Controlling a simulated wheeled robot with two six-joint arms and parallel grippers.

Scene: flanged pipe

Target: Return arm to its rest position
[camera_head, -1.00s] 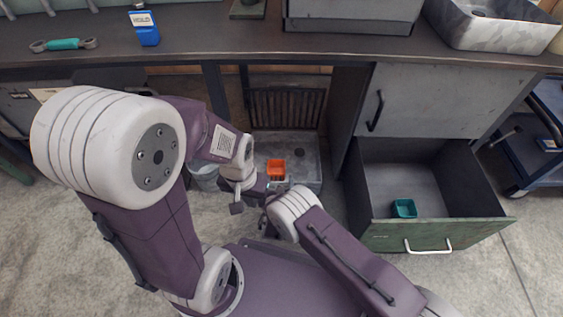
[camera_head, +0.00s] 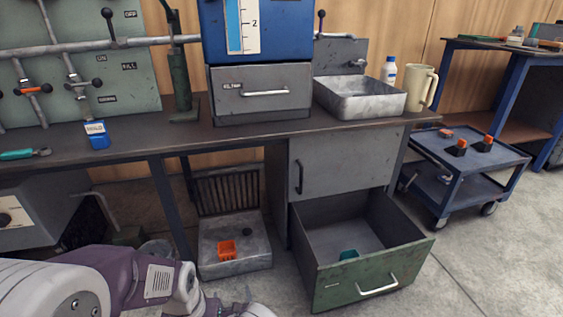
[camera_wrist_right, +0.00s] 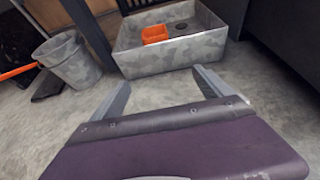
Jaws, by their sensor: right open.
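In the right wrist view my right gripper (camera_wrist_right: 161,78) has its two fingers spread wide, with nothing between them. It points across bare floor toward a low grey metal tray (camera_wrist_right: 175,58). In the head view the right gripper is small and partly cut off at the bottom edge, in front of the same tray (camera_head: 240,266). My left arm fills the lower left of the head view. I cannot make out its gripper there.
An orange bin (camera_head: 227,250) sits in the grey tray. A green drawer (camera_head: 372,270) stands open, with a teal bin (camera_head: 348,255) inside. The workbench (camera_head: 235,136) runs above. A bucket (camera_wrist_right: 70,62) stands left of the tray. A blue cart (camera_head: 470,160) is at right.

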